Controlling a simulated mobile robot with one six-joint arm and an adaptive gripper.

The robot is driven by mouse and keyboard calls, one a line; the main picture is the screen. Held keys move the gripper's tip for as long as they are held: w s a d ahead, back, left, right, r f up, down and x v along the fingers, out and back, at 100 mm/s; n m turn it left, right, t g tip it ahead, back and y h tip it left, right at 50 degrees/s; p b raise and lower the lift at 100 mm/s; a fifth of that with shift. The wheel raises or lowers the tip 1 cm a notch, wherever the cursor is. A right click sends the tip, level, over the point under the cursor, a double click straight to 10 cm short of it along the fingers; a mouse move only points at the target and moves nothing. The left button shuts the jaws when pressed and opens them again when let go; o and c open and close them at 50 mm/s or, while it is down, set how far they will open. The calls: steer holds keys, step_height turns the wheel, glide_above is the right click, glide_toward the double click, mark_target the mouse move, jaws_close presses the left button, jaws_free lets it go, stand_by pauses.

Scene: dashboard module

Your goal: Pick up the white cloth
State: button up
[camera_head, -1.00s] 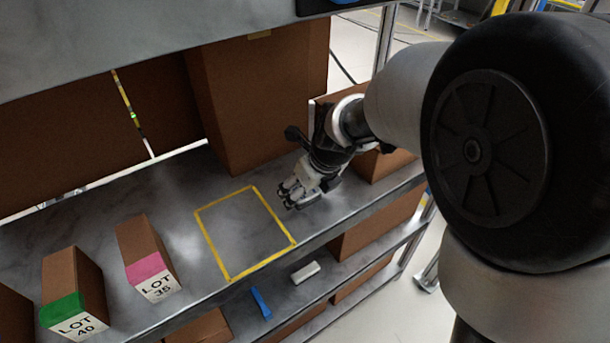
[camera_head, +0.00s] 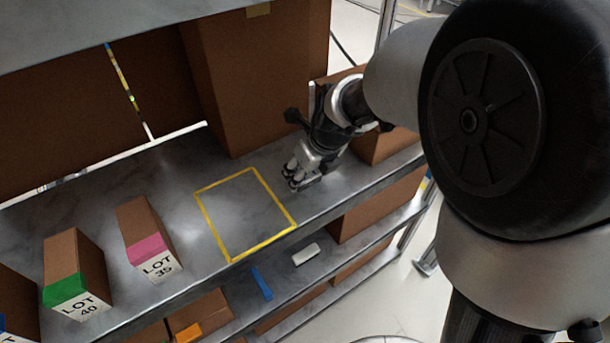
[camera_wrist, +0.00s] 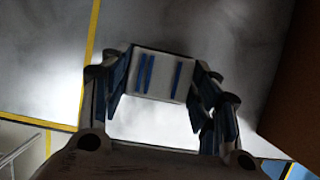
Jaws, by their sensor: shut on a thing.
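A white cloth (camera_wrist: 160,75) with dark blue stripes shows in the wrist view, between the two fingers of my gripper (camera_wrist: 162,88). My gripper is shut on it, with a finger at each side. In the head view my gripper (camera_head: 302,182) is low over the upper shelf, just right of the yellow taped square (camera_head: 228,258). The cloth is hardly visible there, hidden by the fingers. I cannot tell whether the cloth touches the shelf.
Boxes labelled LOT 35 (camera_head: 150,238) and LOT 40 (camera_head: 75,270) stand left of the square. A tall brown box (camera_head: 255,80) stands behind, another (camera_head: 385,146) to the right. A white block (camera_head: 306,254) and blue item (camera_head: 261,282) lie on the lower shelf.

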step_height(320, 180, up, 10)
steer(key=p, duration=0.5)
steer(key=shift+c, duration=0.2)
steer(key=o, duration=0.6)
steer(key=c, duration=0.4)
steer(key=shift+s, duration=0.1)
